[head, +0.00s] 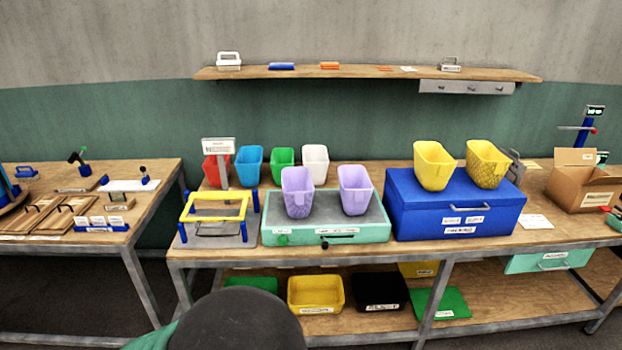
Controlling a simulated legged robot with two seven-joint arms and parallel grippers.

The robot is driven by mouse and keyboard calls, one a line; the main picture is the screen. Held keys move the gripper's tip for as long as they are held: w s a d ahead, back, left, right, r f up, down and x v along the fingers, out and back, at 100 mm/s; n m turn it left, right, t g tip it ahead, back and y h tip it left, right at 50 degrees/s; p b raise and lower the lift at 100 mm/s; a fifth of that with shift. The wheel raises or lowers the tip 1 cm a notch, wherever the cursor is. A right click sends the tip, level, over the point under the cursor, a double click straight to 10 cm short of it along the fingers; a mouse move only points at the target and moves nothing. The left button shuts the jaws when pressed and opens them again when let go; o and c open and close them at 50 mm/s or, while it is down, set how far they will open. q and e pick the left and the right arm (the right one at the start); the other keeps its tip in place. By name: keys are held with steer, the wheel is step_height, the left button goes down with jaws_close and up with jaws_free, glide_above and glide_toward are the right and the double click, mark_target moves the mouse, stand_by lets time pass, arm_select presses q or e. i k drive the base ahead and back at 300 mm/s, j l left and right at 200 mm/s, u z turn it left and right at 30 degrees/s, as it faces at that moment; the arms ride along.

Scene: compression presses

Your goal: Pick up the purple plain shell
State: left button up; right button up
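Two light purple shells stand upright side by side on the grey top of the mint-green press box at the middle of the bench. The right one (356,191) looks smooth, so it appears to be the plain shell. The left one (297,193) seems to have a faint pattern on its lower part. Both are apart from each other, with nothing gripping them. Neither of my grippers is in view.
The mint-green box (325,232) sits between a yellow-framed stand (216,207) on the left and a blue box (455,205) bearing two yellow shells. Red, blue, green and white shells stand behind. A cardboard box (582,184) is at the right.

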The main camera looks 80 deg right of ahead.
mark_target(354, 191)
steer(key=l+z, duration=0.1)
steer(key=z, duration=0.4)
steer(key=l+z, duration=0.1)
steer(key=z, duration=0.35)
steer(key=l+z, duration=0.1)
steer(key=z, duration=0.4)
steer(key=l+z, duration=0.1)
steer(key=z, duration=0.35)
steer(key=l+z, duration=0.1)
steer(key=z, duration=0.4)
steer(key=l+z, duration=0.1)
steer(key=z, duration=0.4)
steer(key=i+l+z, duration=0.2)
steer(key=z, duration=0.25)
steer(key=i+l+z, duration=0.1)
steer(key=i+z, duration=0.3)
steer(key=i+l+z, duration=0.1)
steer(key=z, duration=0.35)
steer(key=i+j, duration=0.1)
steer(key=i, duration=0.5)
steer(key=u, duration=1.4)
